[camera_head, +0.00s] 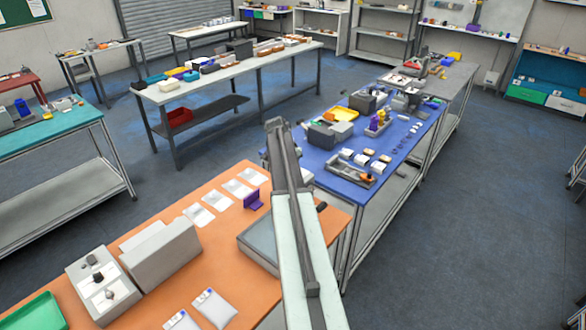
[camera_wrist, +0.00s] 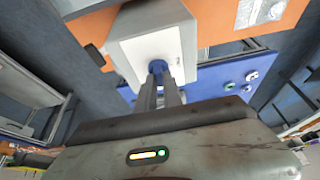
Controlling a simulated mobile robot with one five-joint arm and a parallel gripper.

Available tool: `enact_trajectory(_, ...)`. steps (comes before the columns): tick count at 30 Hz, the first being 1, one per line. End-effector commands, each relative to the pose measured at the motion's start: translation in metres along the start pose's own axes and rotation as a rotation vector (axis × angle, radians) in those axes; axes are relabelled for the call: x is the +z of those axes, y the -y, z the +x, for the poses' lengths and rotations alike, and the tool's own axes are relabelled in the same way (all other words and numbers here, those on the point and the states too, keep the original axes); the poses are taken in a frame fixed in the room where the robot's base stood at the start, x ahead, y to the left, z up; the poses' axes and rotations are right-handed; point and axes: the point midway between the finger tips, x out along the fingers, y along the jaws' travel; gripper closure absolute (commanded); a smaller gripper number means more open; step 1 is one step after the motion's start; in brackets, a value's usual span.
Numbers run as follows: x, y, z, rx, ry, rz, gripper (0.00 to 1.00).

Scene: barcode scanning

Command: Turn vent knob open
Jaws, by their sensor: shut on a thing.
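A blue knob (camera_wrist: 158,67) sits on the pale front panel of a grey box (camera_wrist: 128,48) in the wrist view. My gripper (camera_wrist: 159,80) has its two dark fingers close together with their tips at the knob, shut on it. The fingers hide part of the knob, and I cannot read its turn angle. In the head view the grey box (camera_head: 258,243) stands at the right end of the orange table, partly covered by my arm. My fingertips and the knob cannot be made out there.
The orange table (camera_head: 232,262) holds white sheets, a purple stand (camera_head: 253,200), grey boxes (camera_head: 160,252) and a green tray (camera_head: 36,314). A blue table (camera_head: 388,165) with many small items stands beyond it. Open floor (camera_head: 470,220) lies to the right.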

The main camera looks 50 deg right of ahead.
Motion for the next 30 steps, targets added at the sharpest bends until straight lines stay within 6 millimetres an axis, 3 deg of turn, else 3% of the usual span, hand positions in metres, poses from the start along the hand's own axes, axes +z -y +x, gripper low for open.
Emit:
enact_trajectory(8, 0.0, -0.001, 0.0, 0.001, 0.0, 0.002, 1.0)
enact_trajectory(9, 0.0, -0.001, 0.0, 0.001, 0.0, 0.001, 0.78)
enact_trajectory(11, 0.0, -0.001, 0.0, 0.001, 0.0, 0.001, 0.67)
enact_trajectory(22, -0.001, 0.0, -0.005, 0.0, 0.0, 0.0, 0.67)
enact_trajectory(30, -0.003, -0.001, -0.049, 0.0, 0.0, -0.001, 0.67)
